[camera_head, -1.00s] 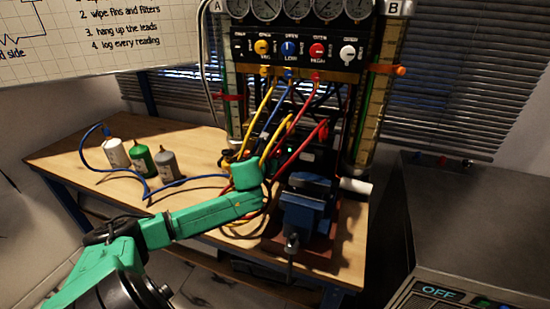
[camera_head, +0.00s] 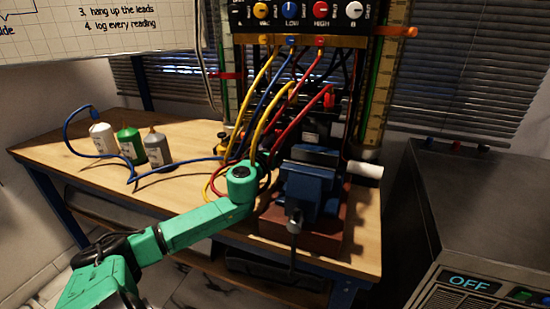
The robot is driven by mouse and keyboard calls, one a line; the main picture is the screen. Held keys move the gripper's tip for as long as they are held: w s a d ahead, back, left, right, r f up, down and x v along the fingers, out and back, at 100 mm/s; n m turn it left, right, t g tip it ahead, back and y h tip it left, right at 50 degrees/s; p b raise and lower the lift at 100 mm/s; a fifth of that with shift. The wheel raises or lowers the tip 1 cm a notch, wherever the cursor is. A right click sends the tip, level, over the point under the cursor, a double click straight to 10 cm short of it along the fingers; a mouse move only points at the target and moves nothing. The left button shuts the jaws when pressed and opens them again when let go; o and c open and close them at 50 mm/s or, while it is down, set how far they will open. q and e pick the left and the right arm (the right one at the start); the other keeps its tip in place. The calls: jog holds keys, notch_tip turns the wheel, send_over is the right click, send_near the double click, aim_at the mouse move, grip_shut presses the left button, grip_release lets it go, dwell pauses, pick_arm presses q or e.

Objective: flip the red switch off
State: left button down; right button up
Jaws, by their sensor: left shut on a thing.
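I cannot make out the red switch for certain. A red part (camera_head: 328,99) shows on the dark lower half of the gauge rig, at the upper end of a red hose, and I cannot tell whether it is the switch. My left arm reaches in from the lower left. Its gripper (camera_head: 264,163) is small and dark beyond the green wrist, low in front of the rig among the hoses. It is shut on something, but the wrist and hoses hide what. My right gripper is not in view.
A blue vise (camera_head: 308,190) stands just right of my left gripper on the wooden table (camera_head: 190,190). White, green and grey bottles (camera_head: 130,146) and a blue hose are at the left. A dark cabinet (camera_head: 470,215) reading OFF stands at the right.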

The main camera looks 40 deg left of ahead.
pick_arm(q)
jog(key=shift+f, duration=0.1)
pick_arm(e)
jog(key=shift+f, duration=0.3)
pick_arm(q)
jog(key=c, duration=0.7)
grip_release()
jog(key=shift+s, duration=0.25)
jog(key=p+v, duration=0.1)
jog(key=v, duration=1.3)
jog(key=shift+d, duration=0.1)
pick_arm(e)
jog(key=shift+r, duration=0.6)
